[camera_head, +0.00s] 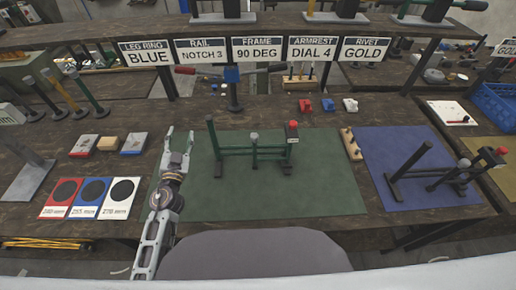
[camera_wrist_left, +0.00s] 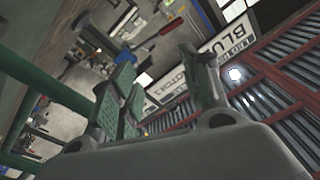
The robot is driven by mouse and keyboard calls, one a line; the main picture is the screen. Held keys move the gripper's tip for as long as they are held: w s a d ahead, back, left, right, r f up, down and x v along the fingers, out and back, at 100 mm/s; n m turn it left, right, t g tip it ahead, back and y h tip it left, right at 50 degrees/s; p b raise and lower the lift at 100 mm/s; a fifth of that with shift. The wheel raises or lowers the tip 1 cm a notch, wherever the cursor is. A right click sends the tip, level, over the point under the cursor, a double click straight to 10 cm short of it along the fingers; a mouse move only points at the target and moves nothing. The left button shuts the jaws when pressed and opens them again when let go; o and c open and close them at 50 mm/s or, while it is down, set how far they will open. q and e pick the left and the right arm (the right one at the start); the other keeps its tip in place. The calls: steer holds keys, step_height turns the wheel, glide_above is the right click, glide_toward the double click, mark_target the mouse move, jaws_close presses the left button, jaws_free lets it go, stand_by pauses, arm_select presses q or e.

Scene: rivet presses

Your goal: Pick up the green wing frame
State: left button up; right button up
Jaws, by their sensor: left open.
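The dark green wing frame (camera_head: 232,150) stands upright on the green mat (camera_head: 310,190) in the head view. It has a tall post at its left end, a long bar, a middle post with a grey knob and a right post with a red top. My left gripper (camera_head: 179,140) is open and empty, left of the frame near the mat's left edge, pointing away from me. In the left wrist view my left gripper (camera_wrist_left: 158,60) shows spread fingers with nothing between them. A green tube (camera_wrist_left: 45,85) passes at the left there, apart from the fingers. My right gripper is not in view.
A blue mat (camera_head: 400,155) with another dark frame (camera_head: 405,165) lies to the right. A small wooden block with pegs (camera_head: 351,144) stands between the mats. Round-marked cards (camera_head: 92,198) lie left of my arm. Signs (camera_head: 257,50) hang at the back. The front of the green mat is clear.

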mark_target(211, 133)
arm_select(q)
steer(key=s+d+n+g, duration=0.1)
steer(key=s+d+n, duration=0.3)
steer(key=s+d, duration=0.5)
steer(key=shift+s+d+r+n, duration=0.4)
steer(key=shift+d+r, duration=0.05)
steer(key=shift+d, duration=0.45)
steer(key=shift+w, duration=0.2)
steer(key=shift+w, duration=3.15)
steer(key=shift+w, duration=0.15)
steer(key=shift+w, duration=2.5)
steer(key=shift+c, duration=0.4)
jaws_close()
